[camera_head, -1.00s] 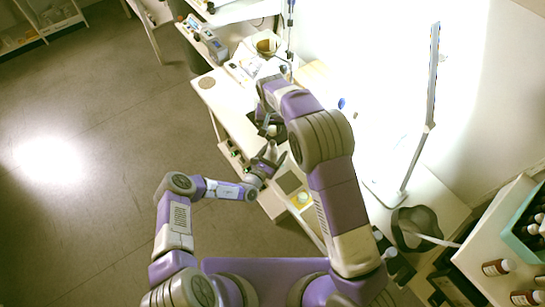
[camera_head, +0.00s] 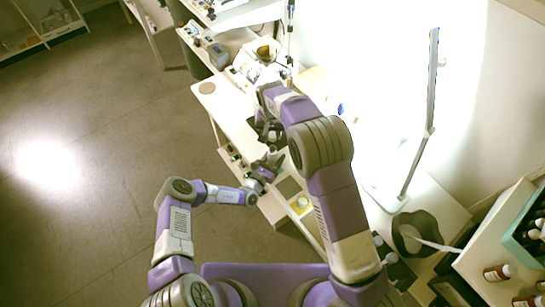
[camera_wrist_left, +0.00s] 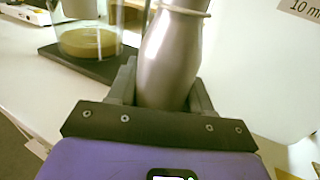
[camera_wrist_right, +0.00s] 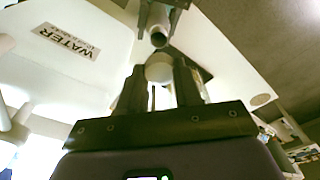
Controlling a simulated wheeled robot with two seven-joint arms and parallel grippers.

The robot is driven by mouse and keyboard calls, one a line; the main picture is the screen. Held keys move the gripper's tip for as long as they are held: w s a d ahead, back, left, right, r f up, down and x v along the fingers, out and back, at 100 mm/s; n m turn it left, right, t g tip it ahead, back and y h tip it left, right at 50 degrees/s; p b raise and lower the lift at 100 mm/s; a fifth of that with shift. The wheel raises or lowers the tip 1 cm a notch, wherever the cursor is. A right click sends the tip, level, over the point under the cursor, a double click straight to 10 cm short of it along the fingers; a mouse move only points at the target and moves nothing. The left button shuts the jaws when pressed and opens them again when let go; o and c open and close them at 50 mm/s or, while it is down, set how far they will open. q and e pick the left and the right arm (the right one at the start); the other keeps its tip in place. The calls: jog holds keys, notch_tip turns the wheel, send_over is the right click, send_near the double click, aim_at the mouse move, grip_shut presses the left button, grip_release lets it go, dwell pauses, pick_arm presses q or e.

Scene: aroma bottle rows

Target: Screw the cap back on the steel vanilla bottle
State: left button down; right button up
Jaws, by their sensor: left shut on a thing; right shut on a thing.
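The steel vanilla bottle (camera_wrist_left: 170,58) is silver, with a tapered shoulder and a pale ring at its neck in the left wrist view. My left gripper (camera_wrist_left: 165,90) is shut on its body. In the right wrist view the bottle's open mouth (camera_wrist_right: 159,39) faces the cap. The pale round cap (camera_wrist_right: 158,68) is between the fingertips of my right gripper (camera_wrist_right: 160,82), which is shut on it. The cap looks close to the mouth but apart from it. In the head view my left gripper (camera_head: 264,168) is just below my right gripper (camera_head: 270,133), and the cap is hidden.
A glass vessel with tan contents (camera_wrist_left: 88,42) stands on a dark slab (camera_wrist_left: 70,66) beside the bottle in the left wrist view. A white panel labelled WATER (camera_wrist_right: 70,42) shows in the right wrist view. A tall lamp (camera_head: 430,85) stands on the bench at right.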

send_over(273, 159)
jog(key=w, duration=0.2)
jog(key=shift+s+a+f, duration=0.1)
jog(key=shift+f, duration=2.2)
jog(key=shift+f, duration=0.85)
jog(key=shift+f, duration=0.55)
jog(key=m+g, duration=0.1)
jog(key=m, duration=0.9)
jog(key=m+g, duration=0.1)
jog(key=m, duration=1.9)
jog(key=shift+w+f+g, duration=0.1)
jog(key=shift+w+g, duration=0.15)
jog(key=shift+g, duration=0.15)
